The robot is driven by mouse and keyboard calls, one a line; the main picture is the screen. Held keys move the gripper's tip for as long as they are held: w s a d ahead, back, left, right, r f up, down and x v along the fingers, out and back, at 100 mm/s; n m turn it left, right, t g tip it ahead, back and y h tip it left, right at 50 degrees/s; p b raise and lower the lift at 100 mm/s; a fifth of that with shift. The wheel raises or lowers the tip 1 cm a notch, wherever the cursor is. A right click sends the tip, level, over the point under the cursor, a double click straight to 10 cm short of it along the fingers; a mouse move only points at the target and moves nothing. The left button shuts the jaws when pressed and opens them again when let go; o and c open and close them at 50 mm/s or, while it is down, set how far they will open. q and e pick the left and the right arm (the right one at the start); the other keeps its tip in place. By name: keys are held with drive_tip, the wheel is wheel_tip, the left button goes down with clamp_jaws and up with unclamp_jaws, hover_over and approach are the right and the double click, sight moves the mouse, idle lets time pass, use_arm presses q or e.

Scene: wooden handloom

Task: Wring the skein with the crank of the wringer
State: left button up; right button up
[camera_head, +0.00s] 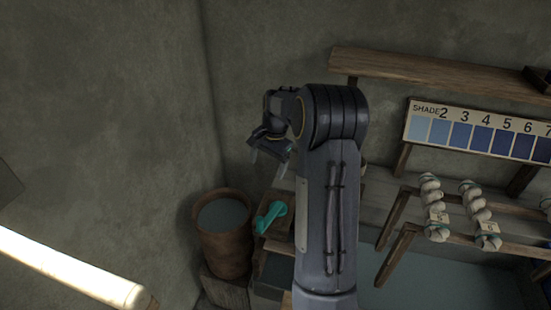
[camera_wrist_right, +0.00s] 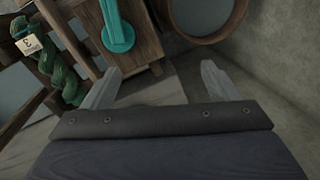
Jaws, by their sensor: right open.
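The teal crank (camera_head: 270,217) is on the wooden wringer box (camera_head: 268,243), beside my right forearm. In the right wrist view the crank (camera_wrist_right: 118,32) shows at the top, beyond the fingertips. A twisted dark green skein (camera_wrist_right: 52,62) with a paper tag marked 3 is at the left of that view; the head view does not show it. My right gripper (camera_head: 268,163) is open and empty, apart from the crank and above it in the picture. Its two fingers (camera_wrist_right: 161,72) stand wide apart in the wrist view. My left gripper is not in view.
A wooden tub (camera_head: 222,265) of liquid stands left of the wringer, near the wall corner. Pale skeins (camera_head: 433,205) hang on a wooden rack (camera_head: 395,262) at the right. A shade board (camera_head: 425,108) and a shelf (camera_head: 430,70) are behind. A bright tube (camera_head: 70,268) is lower left.

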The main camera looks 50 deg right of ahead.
sight(260, 218)
drive_tip(key=w+d+f+m+g, duration=0.1)
drive_tip(key=w+d+f+m, duration=0.1)
drive_tip(key=d+f, duration=0.35)
drive_tip(key=w+a+h+b, duration=0.1)
drive_tip(key=w+a, duration=0.1)
drive_tip(key=a, duration=0.9)
drive_tip(key=shift+m+g, duration=0.3)
drive_tip(key=s+a, duration=0.2)
drive_tip(key=s, duration=0.2)
drive_tip(key=s+a+b, duration=0.1)
drive_tip(key=s+a, duration=0.1)
drive_tip(key=s, duration=0.2)
drive_tip(key=s+a, duration=0.2)
drive_tip(key=s, duration=0.2)
drive_tip(key=shift+f+b, duration=0.1)
drive_tip(key=shift+b, duration=0.25)
drive_tip(key=f+b, duration=0.1)
drive_tip(key=f, duration=0.1)
drive_tip(key=f+b, duration=0.2)
drive_tip(key=shift+w+d+f, duration=0.1)
drive_tip(key=shift+w+f, duration=0.1)
drive_tip(key=shift+f, duration=0.2)
drive_tip(key=shift+s+f+b, duration=0.1)
drive_tip(key=shift+f+b, duration=0.1)
drive_tip(key=shift+b, duration=0.2)
